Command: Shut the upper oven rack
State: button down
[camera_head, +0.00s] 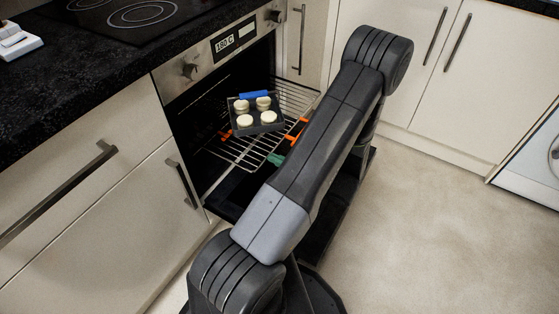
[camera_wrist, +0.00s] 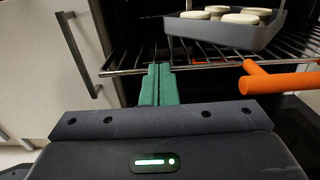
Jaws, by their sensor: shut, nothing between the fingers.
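The upper oven rack (camera_head: 240,155) is a wire shelf sticking out of the open oven (camera_head: 200,105). A dark tray (camera_head: 262,128) with several pale round pieces sits on it. In the wrist view, the rack's front bar (camera_wrist: 215,68) crosses just beyond my fingers, and the tray (camera_wrist: 225,32) stands above it. My gripper (camera_wrist: 158,70) has green fingers, shut and empty, with tips at the front bar, left of the tray. I cannot tell if they touch it. The fingers also show in the head view (camera_head: 275,159). My arm hides the rack's near right part.
An orange handle-like piece (camera_wrist: 280,80) lies close to the right of my fingers, near the rack. A blue piece (camera_head: 254,95) is behind the tray. Cupboards with bar handles (camera_head: 60,195) flank the oven. Open floor (camera_head: 430,230) lies to the right.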

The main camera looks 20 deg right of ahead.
aim_at(233, 140)
jog(key=b+x, duration=0.2)
jog(key=x, duration=2.8)
jog(key=shift+w+a, duration=0.2)
jog(key=shift+d, duration=0.1)
jog(key=shift+s+d, duration=0.2)
jog(key=p+v, duration=0.1)
jog(key=v, duration=1.2)
jog(key=shift+s+d, duration=0.1)
jog(key=shift+s, duration=0.15)
